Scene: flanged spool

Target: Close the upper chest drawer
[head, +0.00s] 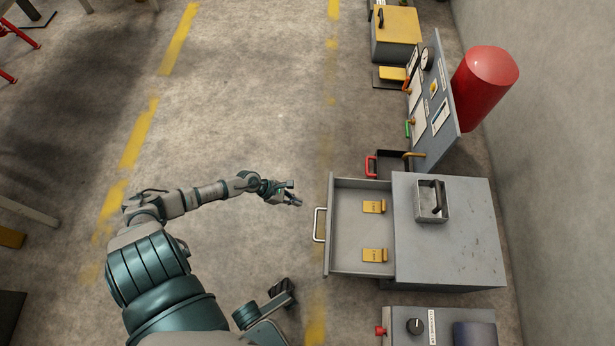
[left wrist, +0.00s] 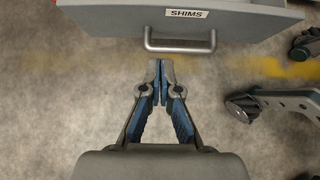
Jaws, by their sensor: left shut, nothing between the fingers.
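The upper chest drawer (head: 343,250) is pulled well out to the left from the grey chest (head: 455,245). Two yellow pieces, one of them the yellow tag (head: 374,207), lie inside it. Its metal handle (head: 318,225) is on the left-facing front. In the left wrist view the drawer front (left wrist: 235,15) bears a SHIMS label, with the handle (left wrist: 180,45) below it. My left gripper (head: 297,201) is shut and empty, a little left of the handle and apart from it. Its closed fingertips (left wrist: 161,66) point at the handle. My right gripper (head: 282,290) is partly visible low in the head view; its fingers are unclear.
A grey control box (head: 440,325) with a red button is below the chest. A tool board (head: 438,110) and a red cylinder (head: 485,80) stand above it.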

